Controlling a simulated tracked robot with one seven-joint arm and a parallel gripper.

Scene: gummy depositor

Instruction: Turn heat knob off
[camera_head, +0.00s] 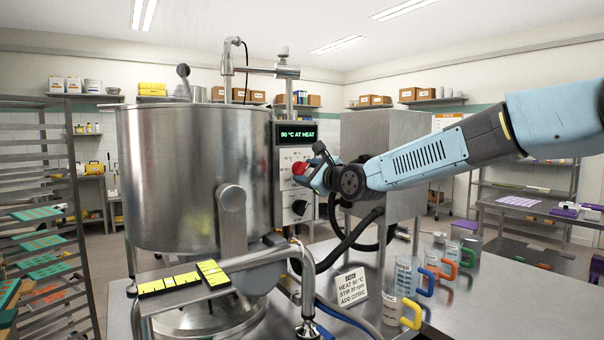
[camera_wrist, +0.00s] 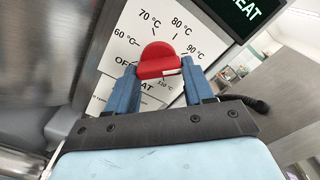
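The red heat knob (camera_wrist: 156,58) sits on a white dial with OFF at its left and 60 to 90 °C marks around it. A pale mark shows at the knob's lower right edge; I cannot tell exactly which number it meets. My gripper (camera_wrist: 159,70) has its two blue fingers on either side of the knob, seemingly touching both its edges. In the head view the knob (camera_head: 299,168) is partly hidden by my gripper (camera_head: 313,176). The display (camera_head: 297,134) above reads "90 °C AT HEAT".
The big steel kettle (camera_head: 190,180) stands left of the panel. A bent steel pipe (camera_head: 308,285), a sign (camera_head: 352,287) and handled jugs (camera_head: 402,305) stand below on the bench.

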